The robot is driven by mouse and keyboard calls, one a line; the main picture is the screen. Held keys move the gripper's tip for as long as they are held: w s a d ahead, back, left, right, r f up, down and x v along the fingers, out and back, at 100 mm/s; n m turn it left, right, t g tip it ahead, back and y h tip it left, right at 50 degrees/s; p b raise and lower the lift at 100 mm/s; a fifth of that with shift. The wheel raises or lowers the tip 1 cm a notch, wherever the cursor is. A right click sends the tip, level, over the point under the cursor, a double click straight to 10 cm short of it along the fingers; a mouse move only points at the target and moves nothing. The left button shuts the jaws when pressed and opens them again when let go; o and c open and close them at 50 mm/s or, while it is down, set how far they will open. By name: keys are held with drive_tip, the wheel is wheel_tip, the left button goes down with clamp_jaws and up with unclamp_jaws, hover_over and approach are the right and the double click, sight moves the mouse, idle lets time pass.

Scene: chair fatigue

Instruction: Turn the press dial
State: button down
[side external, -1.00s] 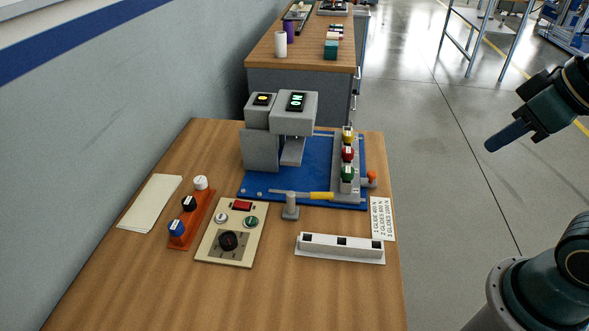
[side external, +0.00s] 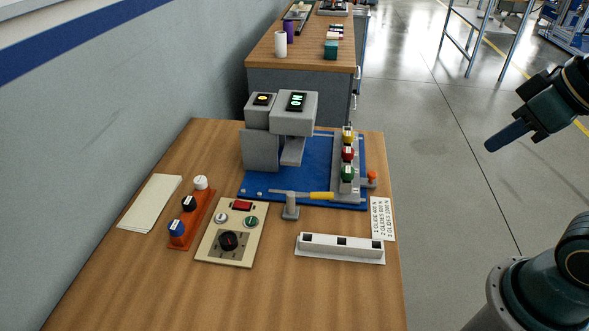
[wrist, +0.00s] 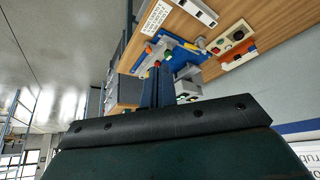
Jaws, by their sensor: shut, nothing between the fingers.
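The press dial (side external: 229,241) is a round black knob on the lower part of a cream control panel (side external: 207,252) at the front of the bench. My gripper (side external: 490,147) is at the right, over the floor, well away from the dial, shut and empty. In the wrist view its fingers (wrist: 157,66) point toward the bench, and the panel (wrist: 236,48) shows at the upper right.
An orange rack (side external: 194,220) with several knobbed pieces is left of the panel. A white slotted strip (side external: 340,247) is to the right. A yellow-handled lever (side external: 320,196) lies along the blue base. A grey wall bounds the left; open floor lies right.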

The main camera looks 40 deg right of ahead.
drive_tip(key=c, duration=2.1)
unclamp_jaws()
